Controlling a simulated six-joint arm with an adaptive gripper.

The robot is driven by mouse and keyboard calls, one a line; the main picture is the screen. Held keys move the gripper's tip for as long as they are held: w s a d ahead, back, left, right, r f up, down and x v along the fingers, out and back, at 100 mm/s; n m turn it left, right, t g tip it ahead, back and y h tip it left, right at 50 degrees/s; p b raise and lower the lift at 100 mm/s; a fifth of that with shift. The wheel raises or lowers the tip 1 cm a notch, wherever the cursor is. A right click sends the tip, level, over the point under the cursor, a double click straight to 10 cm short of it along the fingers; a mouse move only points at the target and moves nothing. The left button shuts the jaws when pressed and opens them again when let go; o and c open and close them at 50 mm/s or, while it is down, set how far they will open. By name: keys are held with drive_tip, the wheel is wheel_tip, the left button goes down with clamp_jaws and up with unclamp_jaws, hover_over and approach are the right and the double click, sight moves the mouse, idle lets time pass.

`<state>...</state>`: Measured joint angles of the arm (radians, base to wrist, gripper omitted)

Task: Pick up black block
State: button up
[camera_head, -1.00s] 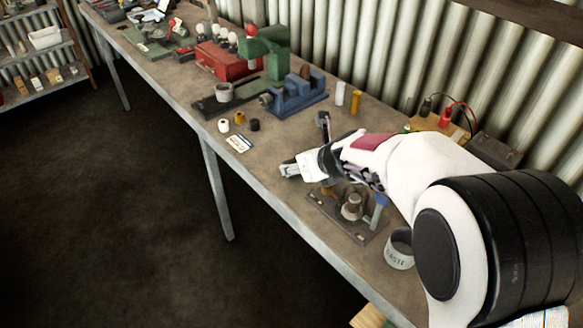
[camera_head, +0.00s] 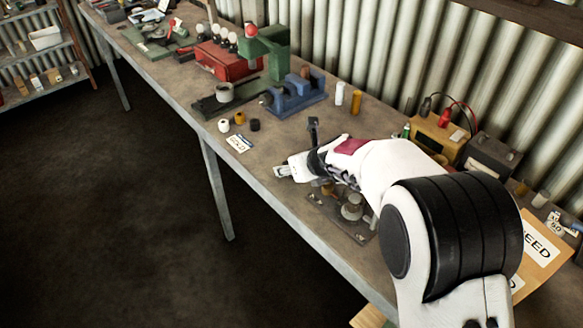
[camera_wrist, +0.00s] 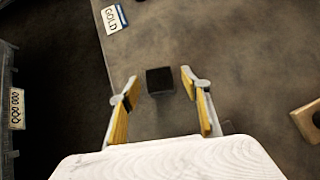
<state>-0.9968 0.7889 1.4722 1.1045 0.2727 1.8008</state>
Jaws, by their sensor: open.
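The black block (camera_wrist: 160,80) lies on the table top in the wrist view, a little beyond the fingertips and roughly centred between them. My gripper (camera_wrist: 158,88) is open, with its two wood-coloured finger pads apart and nothing between them. In the head view my gripper (camera_head: 279,172) hangs over the table near its front edge. A small dark piece (camera_head: 254,125) stands by a white and a yellow one in the head view; I cannot tell if it is the same block.
A card reading GOLD (camera_wrist: 114,18) lies near the table edge, and it shows in the head view (camera_head: 239,143). A wooden piece (camera_wrist: 308,120) is at the right of the wrist view. A blue vise (camera_head: 295,97) stands behind. A metal plate fixture (camera_head: 345,220) is under my arm.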

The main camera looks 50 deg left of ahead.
drive_tip(key=c, duration=1.3)
drive_tip(key=shift+c, duration=0.2)
drive_tip(key=shift+r, duration=0.2)
wheel_tip(320, 180, up, 10)
drive_tip(key=shift+f, duration=0.15)
idle(0.4)
